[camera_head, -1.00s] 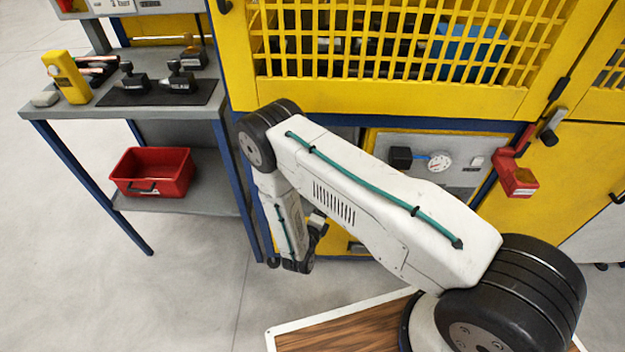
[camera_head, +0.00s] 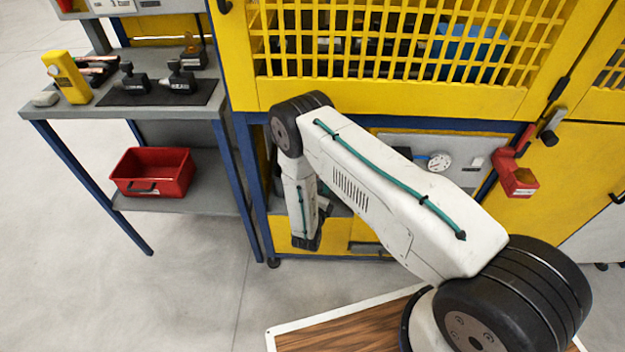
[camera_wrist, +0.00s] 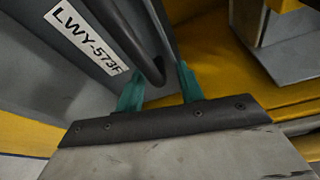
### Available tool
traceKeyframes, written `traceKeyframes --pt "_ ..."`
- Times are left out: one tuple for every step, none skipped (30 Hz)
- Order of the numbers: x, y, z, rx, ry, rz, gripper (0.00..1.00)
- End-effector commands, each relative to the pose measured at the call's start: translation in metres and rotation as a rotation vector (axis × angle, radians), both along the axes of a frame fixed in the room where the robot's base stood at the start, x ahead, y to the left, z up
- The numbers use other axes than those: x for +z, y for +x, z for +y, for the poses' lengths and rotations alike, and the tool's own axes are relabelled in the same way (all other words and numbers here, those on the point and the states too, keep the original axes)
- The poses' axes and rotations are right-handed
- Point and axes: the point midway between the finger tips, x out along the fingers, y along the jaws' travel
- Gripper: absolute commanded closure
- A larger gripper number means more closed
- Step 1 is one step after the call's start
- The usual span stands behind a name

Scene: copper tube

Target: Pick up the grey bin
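The grey bin (camera_wrist: 75,82) fills the upper left of the wrist view. It has a white label reading LWY-573F and a dark handle bar (camera_wrist: 135,45). My gripper (camera_wrist: 160,68) has two teal fingers standing apart. The handle's lower end shows between the fingers; the left finger overlaps the bin and the right one is just beyond its edge. I cannot tell whether either finger touches it. In the head view my arm hides most of the area in front of the yellow cabinet's lower bay, and the bin cannot be made out clearly.
A yellow cabinet (camera_head: 390,97) with a mesh front stands over the bay, close above my arm. Yellow drawers (camera_head: 345,235) lie below. At left, a workbench (camera_head: 165,112) holds tools, with a red bin (camera_head: 155,172) on its lower shelf. The floor before it is clear.

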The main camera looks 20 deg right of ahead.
Motion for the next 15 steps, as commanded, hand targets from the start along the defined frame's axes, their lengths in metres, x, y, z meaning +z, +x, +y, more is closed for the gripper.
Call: traceKeyframes --pt "0.0000 -0.0001 0.0001 0.000 0.000 0.000 0.77" --pt "0.0000 -0.0002 0.0001 0.000 0.000 0.000 0.85" --pt "0.0000 -0.0001 0.0002 0.000 0.000 0.000 0.97" --pt "0.0000 -0.0002 0.0002 0.000 0.000 0.000 1.00" --pt "0.0000 -0.0002 0.0002 0.000 0.000 0.000 1.00" --pt "0.0001 -0.0001 0.0003 0.000 0.000 0.000 1.00" --pt "0.0001 -0.0002 0.0004 0.000 0.000 0.000 1.00" --pt "0.0001 -0.0002 0.0004 0.000 0.000 0.000 1.00" --pt "0.0001 -0.0002 0.0004 0.000 0.000 0.000 1.00" --pt "0.0001 -0.0002 0.0004 0.000 0.000 0.000 1.00" --pt "0.0001 -0.0002 0.0005 0.000 0.000 0.000 1.00" --pt "0.0000 -0.0002 0.0005 0.000 0.001 -0.001 1.00" --pt "0.0000 -0.0002 0.0005 0.000 0.001 -0.001 1.00" --pt "0.0000 -0.0002 0.0005 0.000 0.001 -0.001 1.00" --pt "0.0000 -0.0003 0.0006 0.000 0.001 0.000 1.00"
